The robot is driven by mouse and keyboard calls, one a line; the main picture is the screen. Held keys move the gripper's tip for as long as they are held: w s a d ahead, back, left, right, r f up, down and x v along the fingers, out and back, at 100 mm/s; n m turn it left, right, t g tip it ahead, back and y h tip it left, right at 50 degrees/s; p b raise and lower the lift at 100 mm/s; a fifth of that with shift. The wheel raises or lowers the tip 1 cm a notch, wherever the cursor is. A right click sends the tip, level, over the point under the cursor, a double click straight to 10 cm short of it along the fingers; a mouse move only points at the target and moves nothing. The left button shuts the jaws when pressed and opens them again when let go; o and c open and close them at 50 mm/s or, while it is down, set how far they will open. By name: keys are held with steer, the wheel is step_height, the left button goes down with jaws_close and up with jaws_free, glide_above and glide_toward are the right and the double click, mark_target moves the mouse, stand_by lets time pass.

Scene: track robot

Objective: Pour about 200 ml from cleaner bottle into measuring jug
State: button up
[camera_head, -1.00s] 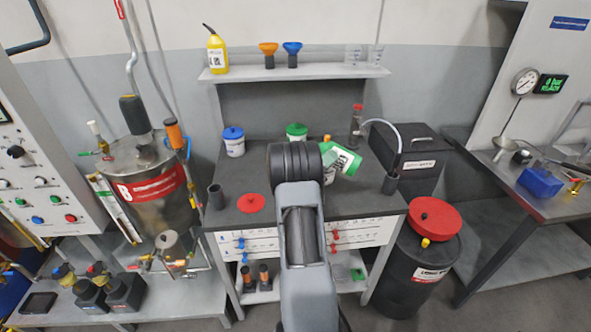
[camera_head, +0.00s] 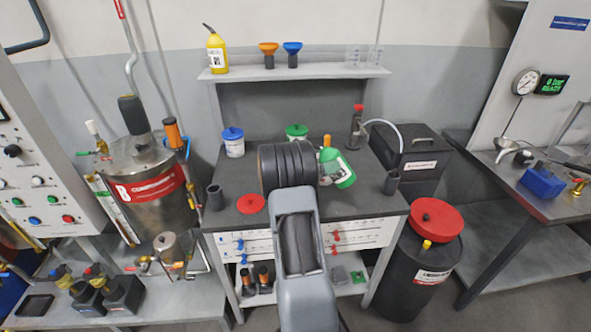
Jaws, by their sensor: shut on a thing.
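The green bottle with a white label (camera_head: 339,167), which I take for the cleaner bottle, shows just right of my dark wrist, steeply tilted above the workbench. My gripper (camera_head: 317,168) is mostly hidden behind the wrist and is shut on this bottle. I cannot make out its fingertips or any liquid stream. No measuring jug is plain on the bench; the area behind my wrist is hidden. Clear, faint vessels (camera_head: 353,56) stand at the right end of the wall shelf; I cannot tell whether one is the jug.
The dark workbench (camera_head: 228,180) also holds a blue-lidded tub (camera_head: 233,143), a green-lidded tub (camera_head: 296,132), a red disc (camera_head: 250,204), dark cups and a red-capped bottle (camera_head: 356,124). A yellow bottle (camera_head: 216,52) and funnels stand on the shelf. A red-lidded drum (camera_head: 425,260) stands at right.

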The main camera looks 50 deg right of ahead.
steer(key=shift+r, duration=0.25)
steer(key=f+m+y, duration=0.1)
steer(key=s+f+m+t+y, duration=0.1)
steer(key=f, duration=0.1)
steer(key=shift+s+d+f+m+t+y+b, duration=0.2)
steer(key=shift+d+m+t+y+b, duration=0.1)
steer(key=shift+m+y+b, duration=0.1)
step_height(320, 180, down, 6)
steer(key=m+t+y+b, duration=0.2)
steer(key=b, duration=0.1)
steer(key=shift+s+d+f, duration=0.15)
steer(key=shift+s, duration=0.2)
